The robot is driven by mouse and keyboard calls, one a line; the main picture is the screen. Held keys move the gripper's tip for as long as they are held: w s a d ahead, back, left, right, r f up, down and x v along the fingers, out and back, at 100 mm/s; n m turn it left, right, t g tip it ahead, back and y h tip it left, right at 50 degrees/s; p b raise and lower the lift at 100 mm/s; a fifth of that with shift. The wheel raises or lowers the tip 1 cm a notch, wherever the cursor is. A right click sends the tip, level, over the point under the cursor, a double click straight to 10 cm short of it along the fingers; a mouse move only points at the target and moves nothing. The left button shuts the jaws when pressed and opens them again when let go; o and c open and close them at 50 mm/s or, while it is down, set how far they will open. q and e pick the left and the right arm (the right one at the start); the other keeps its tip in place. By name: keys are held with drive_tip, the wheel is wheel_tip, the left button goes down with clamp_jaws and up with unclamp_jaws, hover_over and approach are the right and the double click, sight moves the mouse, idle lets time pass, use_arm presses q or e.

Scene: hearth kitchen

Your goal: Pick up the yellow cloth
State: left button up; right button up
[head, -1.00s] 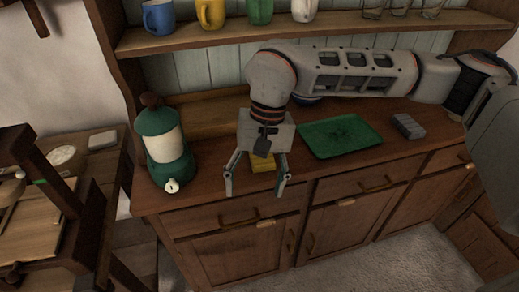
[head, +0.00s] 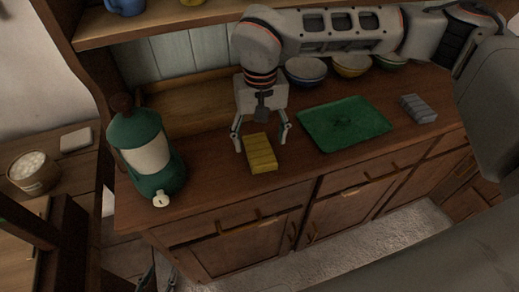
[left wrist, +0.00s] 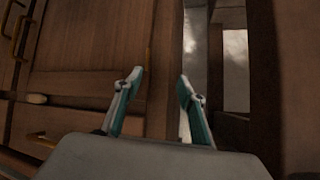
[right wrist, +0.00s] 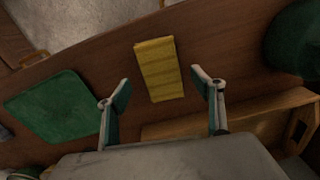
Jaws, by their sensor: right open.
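The yellow cloth (head: 262,157), a folded ribbed block, lies flat on the wooden counter between the green drinks dispenser and the green tray. It also shows in the right wrist view (right wrist: 158,62). My right gripper (head: 261,143) is open, its fingers spread on either side of the cloth's back end in the head view. In the right wrist view the fingers (right wrist: 160,77) stand apart with the cloth between and beyond them. I cannot tell the exact height above it. My left gripper (left wrist: 158,82) is open and empty, low in front of the cabinet doors.
The green drinks dispenser (head: 148,157) stands left of the cloth. The green tray (head: 345,124) lies to its right, with a grey block (head: 418,109) beyond. Several bowls (head: 305,70) line the back. A wooden box (head: 178,117) sits behind the cloth. The counter's front edge is close.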

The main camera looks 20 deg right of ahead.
sight(260, 148)
wheel_tip(260, 148, down, 2)
drive_tip(key=shift+f, duration=0.2)
use_arm(q)
drive_tip(key=shift+w+r, duration=0.5)
use_arm(e)
drive_tip(key=shift+w+f, duration=0.1)
drive_tip(key=shift+f, duration=0.2)
drive_tip(key=shift+c, duration=0.4)
drive_tip(key=c, duration=1.1)
drive_tip(key=shift+o, duration=0.2)
use_arm(q)
drive_tip(key=shift+s+f, duration=0.1)
use_arm(e)
drive_tip(key=shift+r, duration=0.5)
use_arm(q)
drive_tip(key=shift+r+p, duration=0.5)
drive_tip(key=shift+r, duration=0.15)
use_arm(e)
wheel_tip(260, 148, up, 19)
